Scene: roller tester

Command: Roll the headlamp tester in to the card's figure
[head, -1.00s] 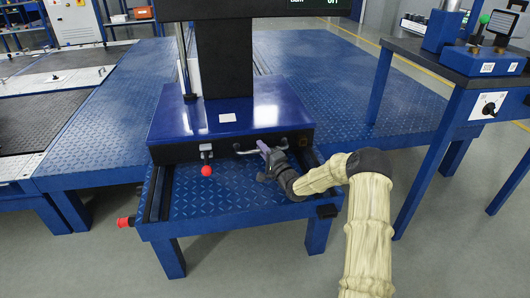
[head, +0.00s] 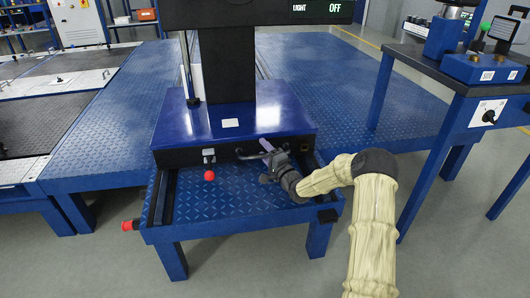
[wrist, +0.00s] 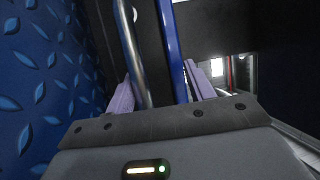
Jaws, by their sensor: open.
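The headlamp tester has a glossy blue base (head: 178,128) with a black column (head: 228,65) and a head carrying a display (head: 318,8) that reads LIGHT OFF. It stands on rails over a blue checker-plate stand. A metal bar handle (head: 246,156) is on its dark front face, with a red-knobbed lever (head: 209,175) to the left. My gripper (head: 267,147) is open at the handle's right part. In the wrist view, a metal bar (wrist: 131,55) and a blue strip show between the purple fingers (wrist: 160,90). I cannot tell whether they touch it. No figure is readable on the small white label (head: 230,123).
A blue workbench (head: 455,85) with devices and a rotary switch stands at the right. Checker-plate platforms (head: 105,130) extend left and behind. A red stop (head: 129,226) sticks out at the stand's front left. Grey floor is open in front.

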